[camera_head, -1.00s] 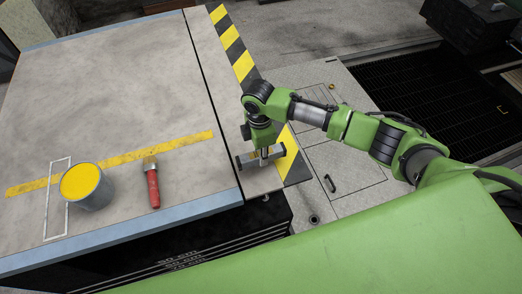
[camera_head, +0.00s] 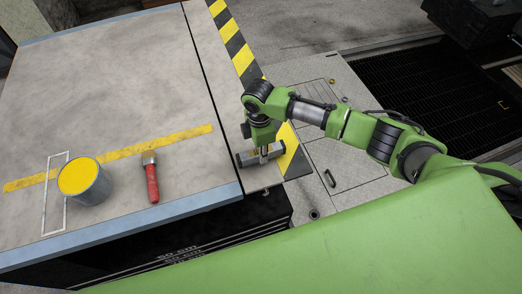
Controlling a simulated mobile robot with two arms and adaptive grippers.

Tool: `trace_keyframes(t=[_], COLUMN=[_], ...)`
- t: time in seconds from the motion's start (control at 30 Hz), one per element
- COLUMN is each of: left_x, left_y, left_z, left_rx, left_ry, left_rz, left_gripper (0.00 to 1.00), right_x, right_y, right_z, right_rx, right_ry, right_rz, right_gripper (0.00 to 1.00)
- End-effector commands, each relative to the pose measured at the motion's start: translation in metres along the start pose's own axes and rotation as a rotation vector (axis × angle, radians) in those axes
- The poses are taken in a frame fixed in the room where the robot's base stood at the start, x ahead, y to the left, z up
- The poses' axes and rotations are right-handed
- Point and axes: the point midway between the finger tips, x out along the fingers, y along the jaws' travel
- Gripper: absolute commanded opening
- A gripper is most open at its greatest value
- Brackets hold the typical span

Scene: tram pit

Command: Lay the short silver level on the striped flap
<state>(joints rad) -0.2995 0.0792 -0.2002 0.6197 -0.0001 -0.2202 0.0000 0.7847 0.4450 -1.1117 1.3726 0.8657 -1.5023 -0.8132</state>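The short silver level (camera_head: 246,159) is a small grey bar at the near end of the striped flap (camera_head: 237,48), the strip with black and yellow bands along the table's right edge. My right gripper (camera_head: 264,154) points down at the level's middle, and its fingers appear closed on it. The gripper and wrist partly hide the level and the flap. I cannot tell whether the level touches the flap or hangs just above it. My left gripper is out of view.
A white rectangular outline (camera_head: 48,208) lies by the can. Right of the flap are a metal plate (camera_head: 340,150) and a dark grating (camera_head: 420,95).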

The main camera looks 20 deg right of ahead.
Motion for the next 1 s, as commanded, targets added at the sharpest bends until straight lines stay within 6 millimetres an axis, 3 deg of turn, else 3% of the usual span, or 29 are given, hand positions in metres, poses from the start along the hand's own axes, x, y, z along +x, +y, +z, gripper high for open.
trace_keyframes(t=[0.47,0.5,0.53,0.87,1.0], left_x=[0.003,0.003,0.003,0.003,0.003], left_y=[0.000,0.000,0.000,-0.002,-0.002], left_z=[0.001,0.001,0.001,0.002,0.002], left_rx=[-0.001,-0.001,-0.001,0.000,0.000], left_ry=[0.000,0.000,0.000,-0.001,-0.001], left_rz=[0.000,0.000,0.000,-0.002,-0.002], left_gripper=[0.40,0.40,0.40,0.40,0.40], right_x=[0.009,0.008,0.008,0.008,-0.001], right_y=[0.000,0.000,0.000,0.000,0.001], right_z=[0.000,0.000,0.000,0.000,-0.001], right_rx=[0.000,0.000,0.000,0.000,0.000], right_ry=[0.000,0.000,0.000,0.000,0.001], right_rz=[0.000,0.000,0.000,-0.001,0.001], right_gripper=[0.00,0.33,0.41,0.43,0.43])
